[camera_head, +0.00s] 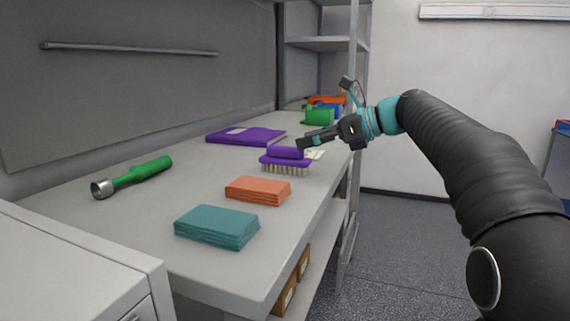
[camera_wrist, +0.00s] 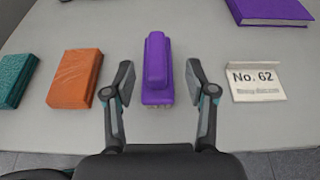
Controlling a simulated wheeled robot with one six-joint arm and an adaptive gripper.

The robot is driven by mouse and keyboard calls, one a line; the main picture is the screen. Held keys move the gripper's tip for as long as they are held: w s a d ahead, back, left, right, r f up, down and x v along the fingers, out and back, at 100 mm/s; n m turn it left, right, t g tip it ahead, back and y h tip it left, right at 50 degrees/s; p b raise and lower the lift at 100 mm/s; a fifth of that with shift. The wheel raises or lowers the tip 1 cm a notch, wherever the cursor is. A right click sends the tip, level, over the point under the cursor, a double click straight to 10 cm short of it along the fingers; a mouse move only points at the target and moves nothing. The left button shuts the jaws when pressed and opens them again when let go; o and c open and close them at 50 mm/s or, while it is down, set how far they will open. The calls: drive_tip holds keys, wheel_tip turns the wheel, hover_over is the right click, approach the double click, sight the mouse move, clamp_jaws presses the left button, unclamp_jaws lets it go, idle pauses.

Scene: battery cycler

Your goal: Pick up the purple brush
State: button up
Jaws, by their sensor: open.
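The purple brush (camera_head: 286,158) lies on the grey workbench with its pale bristles down and its raised purple grip up. In the wrist view the brush (camera_wrist: 157,70) is upright in the picture, centred between the two fingers. My gripper (camera_head: 302,143) comes in from the right in the head view, at the brush's raised grip. In the wrist view my gripper (camera_wrist: 160,78) is open, with one finger on each side of the brush and a gap on both sides. Nothing is held. Whether the fingertips are level with the grip or above it, I cannot tell.
An orange folded cloth (camera_head: 258,190) and a teal one (camera_head: 217,227) lie nearer on the bench (camera_head: 180,190). A purple book (camera_head: 245,136) lies behind the brush. A "No. 62" card (camera_wrist: 256,82) stands right of my gripper. A green-handled tool (camera_head: 132,177) lies at left.

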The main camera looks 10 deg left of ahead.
sight(287, 147)
drive_tip(key=shift+s+b+x, duration=0.15)
drive_tip(key=shift+b+x, duration=0.05)
drive_tip(key=shift+x, duration=1.45)
drive_tip(key=shift+s+b+x, duration=0.15)
drive_tip(key=shift+x, duration=1.55)
clamp_jaws()
